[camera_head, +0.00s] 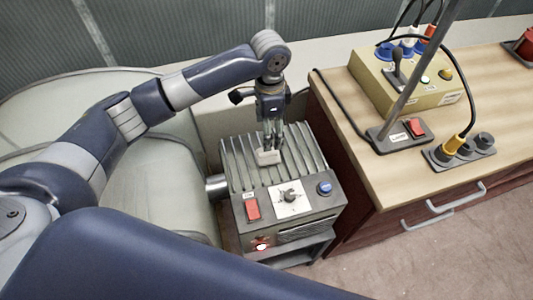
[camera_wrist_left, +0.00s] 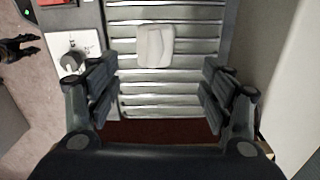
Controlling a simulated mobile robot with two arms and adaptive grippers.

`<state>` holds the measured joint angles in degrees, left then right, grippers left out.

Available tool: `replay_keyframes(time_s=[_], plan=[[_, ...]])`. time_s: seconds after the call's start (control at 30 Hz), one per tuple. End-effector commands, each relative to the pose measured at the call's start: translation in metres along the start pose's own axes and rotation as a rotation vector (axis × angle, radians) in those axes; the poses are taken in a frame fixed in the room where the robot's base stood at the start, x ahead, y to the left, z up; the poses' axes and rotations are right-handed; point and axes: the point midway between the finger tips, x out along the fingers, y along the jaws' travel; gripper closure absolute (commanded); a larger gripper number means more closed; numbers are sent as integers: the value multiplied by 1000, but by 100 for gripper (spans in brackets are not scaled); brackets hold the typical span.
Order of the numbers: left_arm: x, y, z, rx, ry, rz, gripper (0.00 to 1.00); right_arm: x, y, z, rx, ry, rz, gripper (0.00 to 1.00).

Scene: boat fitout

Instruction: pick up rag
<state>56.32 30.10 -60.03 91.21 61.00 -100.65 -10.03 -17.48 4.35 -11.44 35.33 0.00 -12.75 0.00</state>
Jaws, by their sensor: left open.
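The rag, a small folded white cloth (camera_head: 267,157), lies on the ribbed metal top of the grey heater-like unit (camera_head: 313,158). It also shows in the left wrist view (camera_wrist_left: 155,46), near the upper middle, flat across the ribs. My left gripper (camera_head: 271,141) points down just above the rag in the head view. In the left wrist view its fingers (camera_wrist_left: 160,92) are wide apart with nothing between them, and the rag lies beyond the fingertips. A dark shape (camera_wrist_left: 18,48) at the left wrist view's left edge looks like my right gripper; its jaws are unclear.
The unit's front has a red switch (camera_head: 252,209), a knob (camera_head: 289,196) and a blue button (camera_head: 324,188). A wooden counter (camera_head: 375,165) with a yellow control box (camera_head: 420,85), cables and sockets stands close on the right. A pale seat (camera_head: 165,190) is on the left.

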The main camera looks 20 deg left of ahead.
Motion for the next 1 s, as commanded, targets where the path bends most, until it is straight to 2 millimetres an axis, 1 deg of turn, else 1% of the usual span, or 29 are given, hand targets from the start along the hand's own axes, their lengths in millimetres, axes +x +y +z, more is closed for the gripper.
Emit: replay_keyframes(time_s=[0.1, 0.2, 0.37, 0.47, 0.6, 0.7, 0.8, 1.0], plan=[[20, 2, 1, 0, -3, 3, 27, -4, 2, -3, -1, 5, 3, 60], [34, 1, 0, 1, -2, 3, 27, -6, 4, -4, -2, 6, 5, 60], [45, 1, 1, 1, 0, 1, 27, -7, 6, -4, -4, 6, 7, 60], [55, 3, 3, 0, -3, 2, 27, -12, 7, -4, -4, 7, 8, 60], [76, 7, 6, 0, -3, 3, 27, -20, 7, -7, -4, 10, 8, 60], [90, 6, 5, 1, -3, 2, 27, -20, 7, -7, -4, 11, 8, 60], [96, 6, 5, 2, -1, 0, 27, -20, 7, -7, -4, 11, 7, 60], [97, 6, 5, 2, 0, 0, 27, -19, 5, -8, -3, 11, 6, 60]])
